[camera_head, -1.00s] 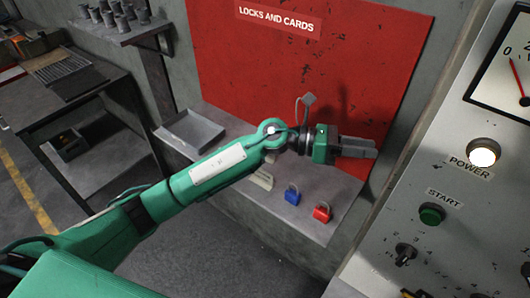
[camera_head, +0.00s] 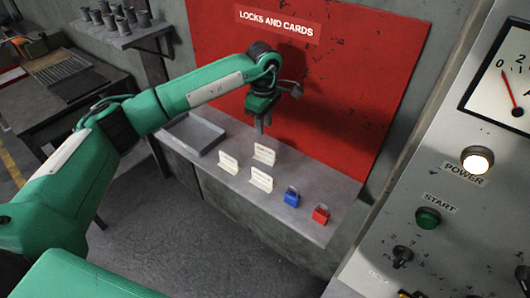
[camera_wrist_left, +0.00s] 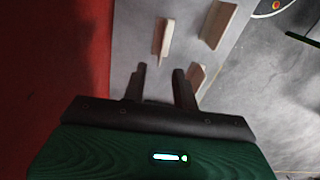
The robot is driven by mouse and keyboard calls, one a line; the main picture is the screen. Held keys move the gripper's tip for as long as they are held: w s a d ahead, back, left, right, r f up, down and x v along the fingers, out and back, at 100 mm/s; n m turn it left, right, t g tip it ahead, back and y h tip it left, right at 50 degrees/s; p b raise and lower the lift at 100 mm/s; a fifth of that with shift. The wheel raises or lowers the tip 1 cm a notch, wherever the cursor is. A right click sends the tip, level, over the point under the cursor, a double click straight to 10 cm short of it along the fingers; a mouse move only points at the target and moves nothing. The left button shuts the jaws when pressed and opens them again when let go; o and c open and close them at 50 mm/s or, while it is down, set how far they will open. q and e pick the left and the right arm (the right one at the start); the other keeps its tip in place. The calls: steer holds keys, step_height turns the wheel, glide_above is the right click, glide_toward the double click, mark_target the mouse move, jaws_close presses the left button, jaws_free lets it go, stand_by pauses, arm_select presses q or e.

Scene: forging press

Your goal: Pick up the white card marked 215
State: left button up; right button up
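Three white cards stand upright on the grey shelf below the red board: a back card (camera_head: 264,154), a left card (camera_head: 228,163) and a front card (camera_head: 261,180). Their print is too small to read, so I cannot tell which is 215. My left gripper (camera_head: 263,130) points down, just above the back card. In the left wrist view its two fingers (camera_wrist_left: 160,75) are apart with nothing between them. The back card (camera_wrist_left: 162,38) shows beyond the fingertips, with the other two cards to its right. My right gripper is not in view.
A blue padlock (camera_head: 292,197) and a red padlock (camera_head: 320,214) stand right of the cards. An empty grey tray (camera_head: 194,135) lies at the shelf's left. The red board (camera_head: 350,75) rises behind. A control panel (camera_head: 455,230) stands at the right.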

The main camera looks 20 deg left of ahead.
arm_select(q)
steer(key=p, duration=0.1)
glide_above(265, 148)
steer(key=f, duration=0.4)
steer(key=shift+w+a+f, duration=0.25)
steer(key=shift+w+a, duration=0.05)
steer(key=shift+w, duration=0.05)
steer(key=f+p, duration=0.3)
steer(key=f, duration=0.1)
steer(key=shift+s+d+f, duration=0.1)
steer(key=shift+s+d, duration=0.15)
steer(key=shift+f, duration=0.6)
jaws_close()
